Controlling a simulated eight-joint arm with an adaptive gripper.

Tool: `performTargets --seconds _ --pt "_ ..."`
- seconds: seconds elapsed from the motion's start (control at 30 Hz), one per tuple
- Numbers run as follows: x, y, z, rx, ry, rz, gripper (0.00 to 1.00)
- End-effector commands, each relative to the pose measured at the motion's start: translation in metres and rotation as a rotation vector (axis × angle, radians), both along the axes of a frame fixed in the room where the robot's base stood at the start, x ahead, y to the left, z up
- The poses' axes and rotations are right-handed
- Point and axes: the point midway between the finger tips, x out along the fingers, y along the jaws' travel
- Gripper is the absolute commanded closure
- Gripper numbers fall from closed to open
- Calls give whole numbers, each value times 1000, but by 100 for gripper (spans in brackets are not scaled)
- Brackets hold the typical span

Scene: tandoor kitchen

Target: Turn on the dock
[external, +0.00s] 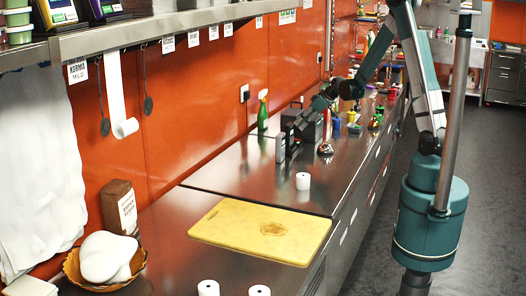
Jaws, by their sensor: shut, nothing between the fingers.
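My gripper (292,142) is at the far part of the steel counter, low over its top and small in this view. Its fingers are shut with nothing held. A dark boxy device (310,130) stands right beside and partly behind it, perhaps the dock; I cannot tell for sure. A small grey upright piece (280,148) shows just left of the fingers, and I cannot tell whether it is part of the device. Any switch or button is hidden or too small to see, and contact cannot be told.
A green spray bottle (263,110) stands left of my gripper by the orange wall. A white roll (303,181) and a yellow cutting board (262,229) lie nearer. Several small coloured items and a silver-topped red object (325,147) stand to the right. The counter between is clear.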

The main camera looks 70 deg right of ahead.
Motion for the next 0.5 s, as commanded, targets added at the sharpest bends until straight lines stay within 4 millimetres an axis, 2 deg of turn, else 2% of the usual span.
performTargets --seconds 0.5 --pt "-48 -1 36 1 0 -2 100"
